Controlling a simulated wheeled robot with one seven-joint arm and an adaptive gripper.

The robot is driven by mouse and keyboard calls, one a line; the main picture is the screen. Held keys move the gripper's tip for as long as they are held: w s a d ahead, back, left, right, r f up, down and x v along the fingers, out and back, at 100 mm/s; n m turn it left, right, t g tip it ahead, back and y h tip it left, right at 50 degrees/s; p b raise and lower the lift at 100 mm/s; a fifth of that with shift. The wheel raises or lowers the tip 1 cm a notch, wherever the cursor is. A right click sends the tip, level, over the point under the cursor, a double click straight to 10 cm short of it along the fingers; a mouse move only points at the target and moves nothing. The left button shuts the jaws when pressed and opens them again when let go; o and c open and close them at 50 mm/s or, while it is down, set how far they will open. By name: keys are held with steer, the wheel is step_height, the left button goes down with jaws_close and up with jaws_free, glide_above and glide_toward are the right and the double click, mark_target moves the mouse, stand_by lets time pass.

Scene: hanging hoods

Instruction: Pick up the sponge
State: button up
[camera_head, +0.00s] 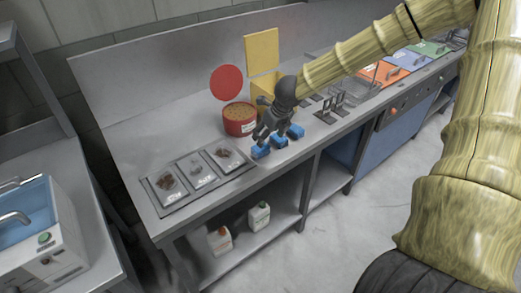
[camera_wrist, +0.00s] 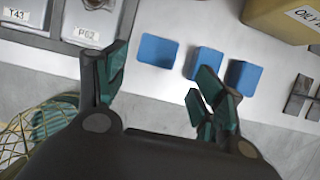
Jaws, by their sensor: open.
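Three small blue blocks, which look like sponges, stand in a row near the counter's front edge: a left one (camera_head: 261,152), a middle one (camera_head: 279,141) and a right one (camera_head: 297,131). In the wrist view they appear as a left block (camera_wrist: 157,50), a middle block (camera_wrist: 204,62) and a right block (camera_wrist: 242,77). My gripper (camera_head: 268,134) is over the row, pointing down, with its fingers apart and nothing between them that I can see held. In the wrist view my gripper (camera_wrist: 160,75) has its right finger overlapping the middle block. Contact cannot be told.
A red round tub (camera_head: 240,120) and a yellow bin (camera_head: 266,88) stand open behind the blocks. A tray with several labelled compartments (camera_head: 200,172) lies to the left. Metal holders (camera_head: 331,108) stand to the right. Bottles (camera_head: 259,216) stand on the lower shelf.

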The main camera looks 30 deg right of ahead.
steer(key=shift+x, duration=2.1)
steer(key=shift+p+x, duration=0.45)
steer(key=shift+x, duration=2.25)
steer(key=shift+w+a, duration=0.1)
steer(key=shift+a, duration=0.05)
steer(key=c, duration=0.7)
steer(key=shift+r, duration=0.2)
step_height(320, 180, up, 28)
steer(key=shift+f+b, duration=0.1)
steer(key=shift+b, duration=0.8)
